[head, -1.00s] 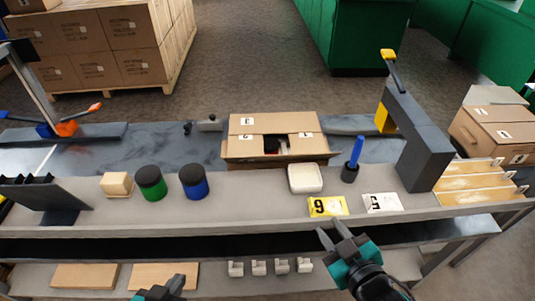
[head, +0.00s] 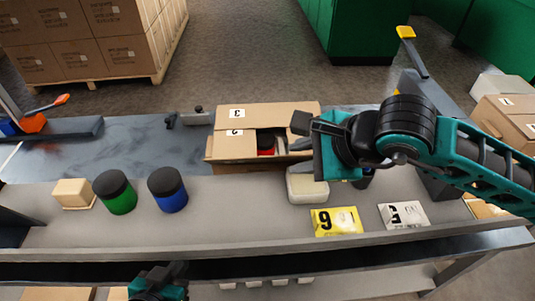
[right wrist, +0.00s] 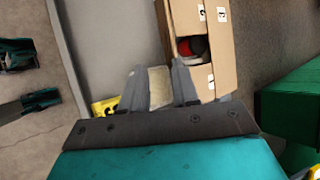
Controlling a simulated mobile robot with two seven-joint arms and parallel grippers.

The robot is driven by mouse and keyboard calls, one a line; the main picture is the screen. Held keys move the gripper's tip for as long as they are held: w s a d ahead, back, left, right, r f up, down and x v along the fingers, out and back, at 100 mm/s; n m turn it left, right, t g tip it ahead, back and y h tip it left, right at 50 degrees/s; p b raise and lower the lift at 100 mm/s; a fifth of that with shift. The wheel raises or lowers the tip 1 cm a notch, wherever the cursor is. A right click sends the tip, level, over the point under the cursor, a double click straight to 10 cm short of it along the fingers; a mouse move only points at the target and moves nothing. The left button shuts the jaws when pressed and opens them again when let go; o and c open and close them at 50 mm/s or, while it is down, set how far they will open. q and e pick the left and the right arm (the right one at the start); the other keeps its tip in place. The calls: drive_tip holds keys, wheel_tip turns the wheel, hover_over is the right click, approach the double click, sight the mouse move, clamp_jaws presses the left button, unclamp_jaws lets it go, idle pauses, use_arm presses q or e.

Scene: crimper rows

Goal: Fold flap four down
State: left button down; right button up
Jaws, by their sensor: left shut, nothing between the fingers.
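The open cardboard box (head: 262,120) stands at the back of the bench. Its back flap (head: 285,110) is marked 3 and its left flap (head: 228,148) is marked 2; both lie inward. The right flap, marked 1, shows in the right wrist view (right wrist: 203,84). A plain front flap (head: 235,168) sticks outward; I see no number on it. A red and dark item shows through the opening. My right gripper (head: 300,133) is open and empty, above the box's right end. My left gripper (head: 172,269) is shut and empty, low before the bench.
A cream dish (head: 306,190) stands below my right gripper. A yellow card (head: 336,221) and a white card (head: 404,215) lie at the front. Green (head: 115,192) and blue (head: 167,190) jars and a wooden block (head: 73,193) stand left. A dark press (head: 435,180) is partly hidden behind my right arm.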

sight(282, 156)
drive_tip(key=shift+t+h, duration=0.4)
drive_tip(key=shift+t, duration=0.1)
drive_tip(key=x, duration=0.4)
drive_tip(key=d+x, duration=0.1)
drive_tip(key=x, duration=0.3)
drive_tip(key=w+x, duration=0.1)
drive_tip(key=x, duration=0.3)
drive_tip(key=shift+w+d+f+b, duration=0.1)
drive_tip(key=shift+w+f+b, duration=0.1)
drive_tip(key=shift+w+b, duration=0.2)
drive_tip(key=shift+c, duration=0.4)
clamp_jaws()
